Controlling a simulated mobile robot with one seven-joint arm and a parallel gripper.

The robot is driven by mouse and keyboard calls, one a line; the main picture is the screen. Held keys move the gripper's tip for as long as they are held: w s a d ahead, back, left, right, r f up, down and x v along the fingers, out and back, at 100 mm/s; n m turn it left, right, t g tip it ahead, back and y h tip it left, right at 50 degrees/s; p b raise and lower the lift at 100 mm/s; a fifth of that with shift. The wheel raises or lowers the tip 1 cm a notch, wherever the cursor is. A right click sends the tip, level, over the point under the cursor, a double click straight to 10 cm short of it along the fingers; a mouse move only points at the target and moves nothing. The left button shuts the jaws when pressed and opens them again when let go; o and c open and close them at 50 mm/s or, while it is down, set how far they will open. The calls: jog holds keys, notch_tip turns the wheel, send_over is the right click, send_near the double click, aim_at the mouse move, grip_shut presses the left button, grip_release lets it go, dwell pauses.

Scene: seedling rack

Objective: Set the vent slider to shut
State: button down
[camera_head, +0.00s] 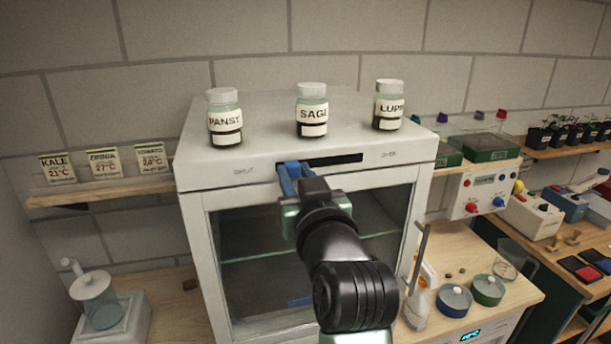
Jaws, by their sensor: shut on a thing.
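The vent slider is set in the top front edge of a white cabinet (200,165). Its dark slot (337,160) runs between a small label at left that looks like "SHUT" (243,171) and one at right that looks like "OPEN" (389,154). Blue parts show at the left end of the slot, on the "SHUT" side, where the vent slider's knob (290,167) is. My gripper (298,180) is shut on the knob there. My gripper and arm cover part of the knob and the cabinet front below it.
Jars labelled PANSY (224,118), SAGE (311,110) and LUPIN (388,105) stand on the cabinet top, behind the slot. The glass door (250,255) is below. A spray bottle (418,295) stands right of my arm. Seed packets (102,167) stand on a shelf at left.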

jog(key=shift+a, duration=0.15)
jog(key=c, duration=0.6)
grip_release()
jog(key=shift+s+a, duration=0.1)
jog(key=shift+a, duration=0.1)
jog(key=shift+c, duration=0.2)
jog(key=shift+d, duration=0.1)
jog(key=shift+d, duration=0.1)
jog(key=b+v, duration=0.5)
jog(key=v, duration=0.7)
jog(key=shift+s, duration=0.4)
jog(key=shift+d, duration=0.15)
